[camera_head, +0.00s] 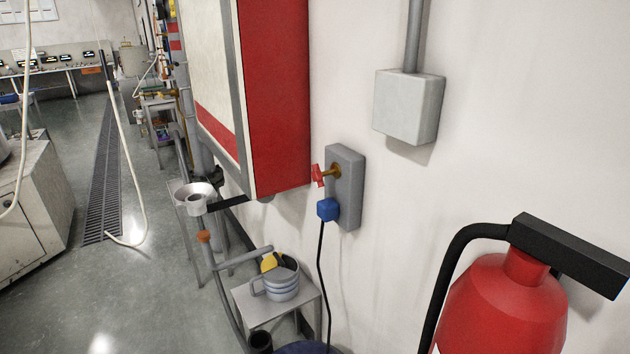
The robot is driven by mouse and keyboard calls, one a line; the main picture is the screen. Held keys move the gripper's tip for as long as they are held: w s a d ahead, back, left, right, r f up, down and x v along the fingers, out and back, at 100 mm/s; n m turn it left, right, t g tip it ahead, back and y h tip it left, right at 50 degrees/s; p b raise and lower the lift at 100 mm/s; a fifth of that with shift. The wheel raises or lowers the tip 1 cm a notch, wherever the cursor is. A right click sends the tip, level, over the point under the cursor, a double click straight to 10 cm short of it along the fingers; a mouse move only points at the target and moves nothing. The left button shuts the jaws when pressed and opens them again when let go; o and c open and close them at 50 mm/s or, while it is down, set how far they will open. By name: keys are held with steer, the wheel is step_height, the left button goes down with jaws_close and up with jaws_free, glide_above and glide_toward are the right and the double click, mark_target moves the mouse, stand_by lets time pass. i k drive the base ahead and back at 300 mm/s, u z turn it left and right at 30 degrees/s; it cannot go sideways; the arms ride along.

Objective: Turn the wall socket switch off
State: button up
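A grey wall socket box (347,190) is fixed to the white wall, right of the middle of the view. A red handle on a brass-coloured stem (319,175) sticks out of its upper part; this looks like its switch. The handle's exact setting is too small to read. A blue plug (327,209) sits in the lower part of the box, and a black cable hangs down from it. I do not see my gripper in this view, and nothing covers the socket box.
A red and white cabinet (280,90) juts from the wall just left of the socket. A grey junction box (408,105) is at upper right. A red fire extinguisher (500,305) stands close at lower right. A small table (262,313) holds a grey can. Floor (150,290) is open at left.

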mark_target(317, 176)
steer(key=u, duration=0.4)
steer(key=i, duration=0.95)
steer(key=u, duration=0.05)
